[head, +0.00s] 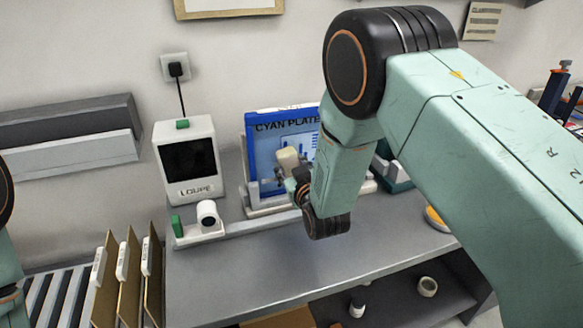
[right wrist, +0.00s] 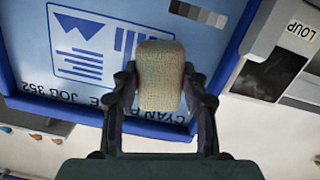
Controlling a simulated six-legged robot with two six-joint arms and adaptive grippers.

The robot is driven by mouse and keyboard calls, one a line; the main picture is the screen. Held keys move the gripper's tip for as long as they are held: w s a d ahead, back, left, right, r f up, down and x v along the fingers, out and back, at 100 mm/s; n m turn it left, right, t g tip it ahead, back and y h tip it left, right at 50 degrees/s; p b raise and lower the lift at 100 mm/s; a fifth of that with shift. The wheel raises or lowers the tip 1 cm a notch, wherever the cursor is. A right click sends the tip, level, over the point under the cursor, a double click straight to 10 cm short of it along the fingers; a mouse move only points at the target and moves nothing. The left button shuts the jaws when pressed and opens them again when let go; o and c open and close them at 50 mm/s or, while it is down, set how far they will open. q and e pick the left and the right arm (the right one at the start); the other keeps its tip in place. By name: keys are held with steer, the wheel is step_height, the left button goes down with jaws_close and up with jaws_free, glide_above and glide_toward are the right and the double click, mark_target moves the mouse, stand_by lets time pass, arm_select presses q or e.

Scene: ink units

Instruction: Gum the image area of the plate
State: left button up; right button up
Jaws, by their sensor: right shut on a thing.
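The blue-framed cyan plate (head: 252,160) stands upright in a pale holder at the back of the bench. My right gripper (head: 293,172) is in front of the plate, shut on a beige, woven-looking pad (right wrist: 160,72). The pad (head: 287,157) is over the image area; I cannot tell whether it touches the surface. My right arm hides the plate's right side. Only bits of my left arm show at the left edge; its gripper is out of view.
A loupe unit (head: 186,160) with a dark screen stands left of the plate. A white roll on a small stand (head: 206,214) is in front of it. Upright brown boards (head: 128,270) stand at lower left. The grey bench top (head: 260,265) is clear in front.

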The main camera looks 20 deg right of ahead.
steer(key=shift+w, duration=0.15)
steer(key=shift+w+f, duration=0.2)
steer(key=shift+w, duration=0.25)
steer(key=shift+r, duration=0.15)
steer(key=shift+b, duration=0.3)
steer(key=shift+w, duration=0.45)
steer(key=shift+w, duration=0.1)
steer(key=shift+d, duration=0.1)
